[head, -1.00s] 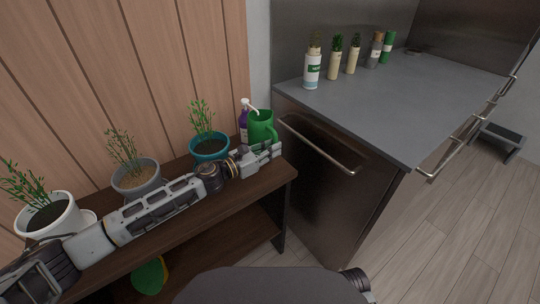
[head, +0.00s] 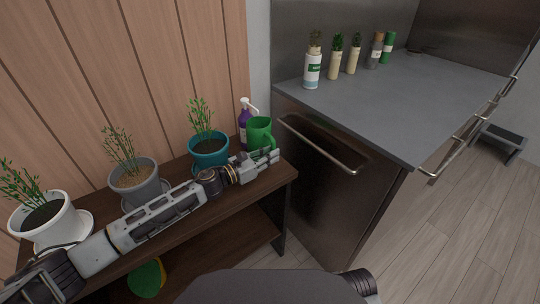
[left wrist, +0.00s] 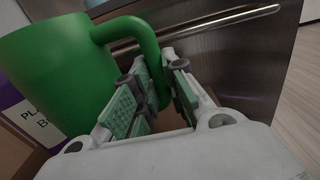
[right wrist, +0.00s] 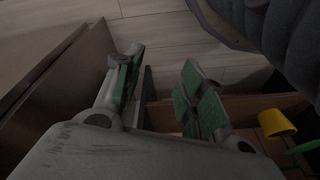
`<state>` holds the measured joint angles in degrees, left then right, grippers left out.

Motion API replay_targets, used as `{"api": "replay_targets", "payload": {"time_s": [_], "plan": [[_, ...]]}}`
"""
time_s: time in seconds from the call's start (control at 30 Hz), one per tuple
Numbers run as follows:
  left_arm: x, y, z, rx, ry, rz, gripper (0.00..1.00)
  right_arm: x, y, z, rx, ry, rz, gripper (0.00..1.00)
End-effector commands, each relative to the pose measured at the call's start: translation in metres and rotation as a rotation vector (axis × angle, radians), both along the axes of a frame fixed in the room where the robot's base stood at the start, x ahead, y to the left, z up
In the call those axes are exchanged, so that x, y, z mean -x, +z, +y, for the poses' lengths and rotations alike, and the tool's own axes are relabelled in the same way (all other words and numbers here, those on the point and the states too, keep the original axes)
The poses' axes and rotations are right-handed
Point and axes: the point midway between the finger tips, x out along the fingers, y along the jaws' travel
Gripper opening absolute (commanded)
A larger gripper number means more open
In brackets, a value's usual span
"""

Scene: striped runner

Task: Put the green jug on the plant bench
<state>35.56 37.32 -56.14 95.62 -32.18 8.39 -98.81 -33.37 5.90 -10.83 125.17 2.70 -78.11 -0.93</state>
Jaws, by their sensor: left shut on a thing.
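The green jug (head: 257,129) is upright at the right end of the dark wooden plant bench (head: 205,226), beside the purple spray bottle. My left gripper (head: 266,158) is in front of it and shut on its handle. In the left wrist view, the jug (left wrist: 55,70) fills the left side and its handle runs down between the finger pads (left wrist: 160,85). The gripper hides the jug's base in the head view, so I cannot tell whether it touches the bench top. My right gripper (right wrist: 160,85) is open and empty, low near the floor.
A purple spray bottle (head: 244,122) stands close behind the jug. Teal (head: 208,150), grey (head: 135,186) and white (head: 52,224) plant pots line the bench. The grey counter (head: 400,100) with several bottles rises at right. A green-yellow thing (head: 148,278) sits below the bench top.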

Motion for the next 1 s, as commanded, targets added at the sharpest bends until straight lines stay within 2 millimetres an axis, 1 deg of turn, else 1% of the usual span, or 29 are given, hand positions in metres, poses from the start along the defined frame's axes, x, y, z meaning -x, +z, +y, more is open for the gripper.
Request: {"api": "replay_targets", "payload": {"time_s": [0.03, 0.17, 0.2, 0.7, 0.9, 1.0], "plan": [[0.000, -0.001, 0.000, 0.000, 0.000, 0.000, 0.16, 0.000, 0.001, 0.000, 0.000, 0.000, -0.002, 0.40], [0.000, 0.000, 0.000, 0.000, 0.000, 0.000, 0.33, -0.002, 0.003, 0.000, -0.001, 0.001, -0.006, 0.40], [0.000, 0.000, 0.000, 0.000, 0.000, 0.000, 0.35, -0.002, 0.003, 0.000, -0.001, 0.001, -0.007, 0.40], [0.000, 0.003, 0.000, 0.000, 0.000, 0.000, 0.35, -0.001, 0.003, 0.000, 0.000, 0.001, -0.003, 0.40], [0.008, 0.001, 0.012, 0.000, 0.001, 0.002, 0.35, 0.002, -0.005, -0.001, 0.005, 0.000, 0.012, 0.40], [0.014, 0.001, 0.020, 0.000, 0.001, 0.001, 0.35, 0.002, -0.005, -0.001, 0.005, 0.000, 0.012, 0.40]]}}
